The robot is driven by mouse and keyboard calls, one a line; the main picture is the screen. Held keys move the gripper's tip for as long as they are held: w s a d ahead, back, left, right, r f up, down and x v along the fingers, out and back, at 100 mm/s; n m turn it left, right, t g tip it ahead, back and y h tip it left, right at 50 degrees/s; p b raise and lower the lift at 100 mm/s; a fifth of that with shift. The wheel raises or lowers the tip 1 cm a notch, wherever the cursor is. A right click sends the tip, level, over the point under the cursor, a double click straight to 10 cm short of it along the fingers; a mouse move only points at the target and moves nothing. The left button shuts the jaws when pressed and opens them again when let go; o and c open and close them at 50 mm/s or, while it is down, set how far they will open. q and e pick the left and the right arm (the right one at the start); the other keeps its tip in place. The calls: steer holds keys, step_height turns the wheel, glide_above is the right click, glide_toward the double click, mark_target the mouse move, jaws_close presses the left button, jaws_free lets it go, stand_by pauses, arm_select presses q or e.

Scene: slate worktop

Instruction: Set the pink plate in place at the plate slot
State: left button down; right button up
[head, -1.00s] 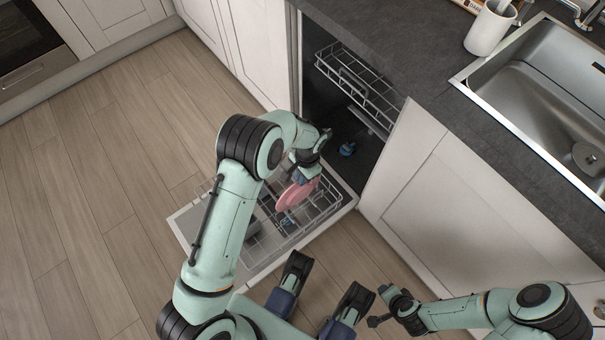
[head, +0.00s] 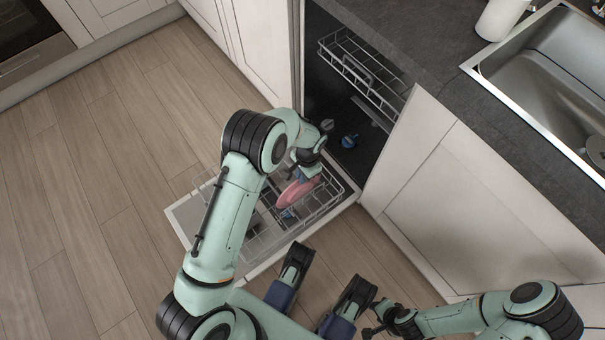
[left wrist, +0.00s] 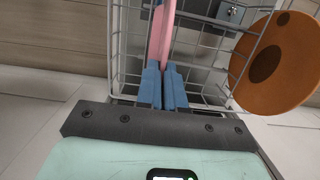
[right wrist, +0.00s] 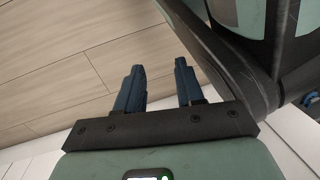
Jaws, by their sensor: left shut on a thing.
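The pink plate (head: 298,192) stands on edge at the pulled-out lower dishwasher rack (head: 325,206). My left gripper (head: 303,174) is above the rack and shut on the plate's upper edge. In the left wrist view the blue fingertips (left wrist: 163,80) pinch the pink plate (left wrist: 162,38), seen edge-on among the rack wires (left wrist: 118,50). I cannot tell whether its lower edge touches the rack floor. The plate slot is not clearly distinguishable. My right gripper (right wrist: 160,85) is open and empty, away from the rack, over the floor.
An orange round dish (left wrist: 293,75) is at the rack's right side in the left wrist view. The upper rack (head: 360,75) is above, inside the dishwasher. Its open door (head: 187,222) lies under the lower rack. A cabinet front (head: 450,200) stands to the right.

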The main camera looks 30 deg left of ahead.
arm_select(q)
steer(key=c, duration=1.2)
jaws_free()
steer(key=shift+r, duration=0.1)
